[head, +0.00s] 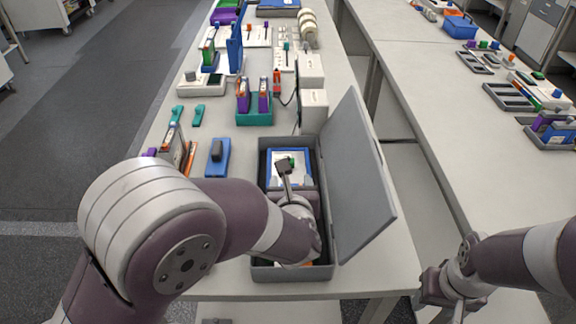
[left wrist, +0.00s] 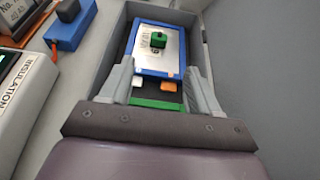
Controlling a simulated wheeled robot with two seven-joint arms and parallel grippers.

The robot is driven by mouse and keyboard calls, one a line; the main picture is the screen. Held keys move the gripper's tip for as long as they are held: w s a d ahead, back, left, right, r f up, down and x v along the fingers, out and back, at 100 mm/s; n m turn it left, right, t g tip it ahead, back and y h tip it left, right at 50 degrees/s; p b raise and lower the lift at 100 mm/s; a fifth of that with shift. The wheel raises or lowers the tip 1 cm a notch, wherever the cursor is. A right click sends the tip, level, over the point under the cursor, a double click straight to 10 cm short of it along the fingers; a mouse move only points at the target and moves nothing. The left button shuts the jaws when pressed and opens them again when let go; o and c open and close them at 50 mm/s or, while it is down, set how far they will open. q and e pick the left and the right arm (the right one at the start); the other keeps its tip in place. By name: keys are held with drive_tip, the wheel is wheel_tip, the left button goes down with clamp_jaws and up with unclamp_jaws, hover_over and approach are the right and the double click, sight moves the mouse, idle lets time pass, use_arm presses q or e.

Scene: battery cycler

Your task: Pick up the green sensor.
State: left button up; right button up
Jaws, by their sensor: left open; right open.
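A small green sensor (left wrist: 158,40) sits on a blue-framed pale plate (left wrist: 174,54) inside a grey open box (head: 263,255). In the head view the green sensor (head: 291,161) shows just beyond my left gripper (head: 290,181). The left gripper reaches down into the box with its fingers apart. In the left wrist view its fingers (left wrist: 158,85) stand on either side of the near end of the plate, with the sensor ahead of them and nothing between the tips touching it. My right gripper (head: 445,305) is open and empty at the lower right, off the table.
The box's grey lid (head: 357,180) stands open on the right. A blue block (head: 217,158) lies left of the box, with a teal holder (head: 254,117) behind. White boxes (head: 313,108) stand behind the lid. A green strip (left wrist: 157,104) and small white and orange pieces lie inside the box.

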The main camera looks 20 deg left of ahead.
use_arm(q)
drive_tip(key=x, duration=0.6)
drive_tip(key=shift+r, duration=0.15)
drive_tip(key=p+x, duration=0.1)
drive_tip(key=x, duration=0.4)
drive_tip(key=shift+w+a, duration=0.15)
drive_tip(key=shift+a, duration=0.05)
drive_tip(key=shift+r, duration=0.1)
drive_tip(key=c, duration=1.1)
